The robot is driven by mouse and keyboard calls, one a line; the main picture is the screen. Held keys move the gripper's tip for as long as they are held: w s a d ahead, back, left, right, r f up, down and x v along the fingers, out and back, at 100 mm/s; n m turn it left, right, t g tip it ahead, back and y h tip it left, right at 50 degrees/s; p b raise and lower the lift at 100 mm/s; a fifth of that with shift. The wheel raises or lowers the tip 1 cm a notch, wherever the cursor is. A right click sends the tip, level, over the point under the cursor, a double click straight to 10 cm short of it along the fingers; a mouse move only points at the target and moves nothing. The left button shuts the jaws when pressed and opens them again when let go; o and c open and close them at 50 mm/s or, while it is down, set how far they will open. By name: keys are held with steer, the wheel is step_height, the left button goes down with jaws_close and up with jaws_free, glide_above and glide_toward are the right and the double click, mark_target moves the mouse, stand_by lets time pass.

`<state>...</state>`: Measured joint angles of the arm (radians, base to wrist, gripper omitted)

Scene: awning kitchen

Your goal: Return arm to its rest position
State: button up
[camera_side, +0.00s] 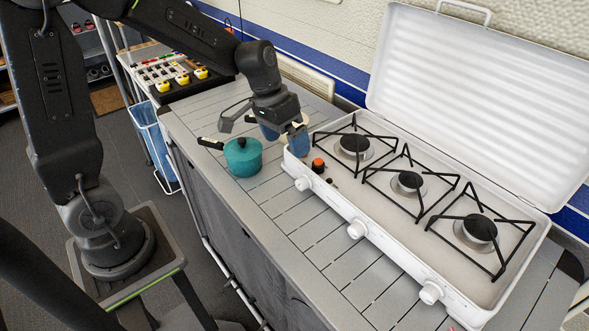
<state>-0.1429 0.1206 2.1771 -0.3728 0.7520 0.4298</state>
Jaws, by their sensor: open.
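My gripper (262,131) is open, with its fingers spread apart. It hangs above the slatted counter, near the left end of the stove. A teal pot (243,157) with a dark handle and a lid knob stands on the counter below and to the left of the gripper. I cannot tell whether the gripper touches anything.
A white three-burner camp stove (348,222) with a raised lid (480,95) fills the right side. A control panel with yellow knobs (182,79) and a blue bin (152,137) are at the left. The slatted counter (285,215) is clear in front of the stove.

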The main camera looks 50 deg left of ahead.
steer(key=s+r+t+y, duration=0.1)
steer(key=s+r+t, duration=0.1)
steer(key=s+r, duration=0.3)
steer(key=s+d+r+t+y, duration=0.1)
steer(key=s+r, duration=0.4)
steer(key=s, duration=0.6)
steer(key=shift+s+d+t+y, duration=0.15)
steer(key=shift+t+y, duration=0.15)
steer(key=shift+t, duration=0.1)
stand_by(0.9)
